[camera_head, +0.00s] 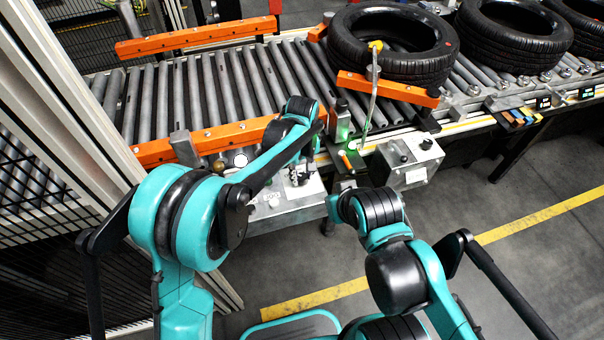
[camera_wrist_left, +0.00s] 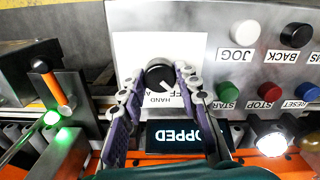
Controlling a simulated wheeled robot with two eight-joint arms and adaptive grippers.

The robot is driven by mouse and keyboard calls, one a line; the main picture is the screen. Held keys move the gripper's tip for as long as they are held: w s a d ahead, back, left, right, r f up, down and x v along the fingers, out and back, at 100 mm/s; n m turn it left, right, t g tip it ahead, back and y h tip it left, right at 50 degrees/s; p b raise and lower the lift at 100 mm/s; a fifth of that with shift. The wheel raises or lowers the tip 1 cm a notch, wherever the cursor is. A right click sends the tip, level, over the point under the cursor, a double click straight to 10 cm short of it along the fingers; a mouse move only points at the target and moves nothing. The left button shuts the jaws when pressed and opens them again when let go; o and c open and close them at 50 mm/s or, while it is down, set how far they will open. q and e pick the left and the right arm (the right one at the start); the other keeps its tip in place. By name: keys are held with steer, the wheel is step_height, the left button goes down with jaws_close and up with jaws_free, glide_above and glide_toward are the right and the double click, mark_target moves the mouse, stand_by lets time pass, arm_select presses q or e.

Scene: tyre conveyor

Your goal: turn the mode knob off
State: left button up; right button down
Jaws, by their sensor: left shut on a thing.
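The mode knob (camera_wrist_left: 160,75) is a round black knob with a white pointer mark, on a white label plate (camera_wrist_left: 195,46) in the left wrist view. HAND and part of OFF can be read near it; a finger covers some lettering. The pointer mark faces the lower right. My left gripper (camera_wrist_left: 159,84) has one finger on each side of the knob and is shut on it. In the head view my left gripper (camera_head: 301,170) is over the control box (camera_head: 285,214), and the knob cannot be made out there. My right arm is bent at lower right; its fingers do not show.
The roller conveyor (camera_head: 190,90) carries tyres (camera_head: 392,42).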

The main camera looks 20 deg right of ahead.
mark_target(302, 176)
arm_select(q)
steer(key=o, duration=1.2)
steer(key=shift+c, duration=0.2)
steer(key=shift+r, duration=0.1)
step_height(302, 176, up, 12)
